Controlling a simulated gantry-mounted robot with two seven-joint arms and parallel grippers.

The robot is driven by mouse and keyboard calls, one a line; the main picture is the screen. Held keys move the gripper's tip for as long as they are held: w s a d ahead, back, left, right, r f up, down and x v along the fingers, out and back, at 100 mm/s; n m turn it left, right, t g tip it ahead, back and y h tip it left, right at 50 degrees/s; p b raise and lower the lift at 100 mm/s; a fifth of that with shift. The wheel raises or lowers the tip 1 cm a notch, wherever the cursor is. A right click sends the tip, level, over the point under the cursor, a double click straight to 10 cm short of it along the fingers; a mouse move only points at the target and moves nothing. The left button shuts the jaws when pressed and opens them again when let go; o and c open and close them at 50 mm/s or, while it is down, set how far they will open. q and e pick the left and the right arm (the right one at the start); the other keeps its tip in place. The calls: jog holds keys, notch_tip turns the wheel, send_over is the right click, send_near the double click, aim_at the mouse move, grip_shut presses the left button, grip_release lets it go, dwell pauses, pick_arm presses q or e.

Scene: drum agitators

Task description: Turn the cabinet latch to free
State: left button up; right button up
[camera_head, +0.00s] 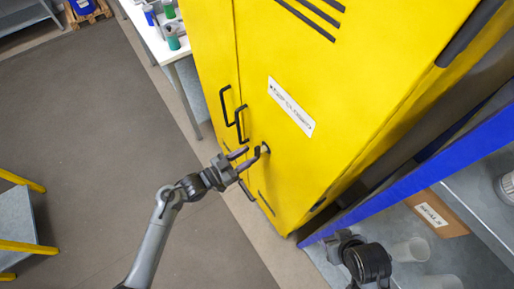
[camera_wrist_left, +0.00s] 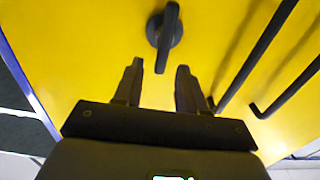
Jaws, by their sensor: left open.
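The cabinet latch (camera_head: 264,149) is a small dark turn handle on the yellow cabinet door (camera_head: 300,60), close to the black pull handles. In the left wrist view the latch (camera_wrist_left: 166,30) is a dark bar on a round base, standing nearly upright in the picture. My left gripper (camera_head: 247,158) is open and empty, just in front of the latch. In the left wrist view the two fingers (camera_wrist_left: 160,70) are apart, and the latch lies just beyond their tips, roughly centred between them. I see no contact.
Two black pull handles (camera_head: 241,123) (camera_head: 227,105) stick out to the left of the latch. A blue-edged shelf (camera_head: 420,175) with a cardboard box (camera_head: 437,213) stands at the right. A white table (camera_head: 155,38) with bottles is behind. The floor at left is mostly clear.

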aim_at(257, 150)
pick_arm(q)
jog(key=shift+x, duration=2.45)
jog(key=shift+a, duration=0.1)
grip_shut()
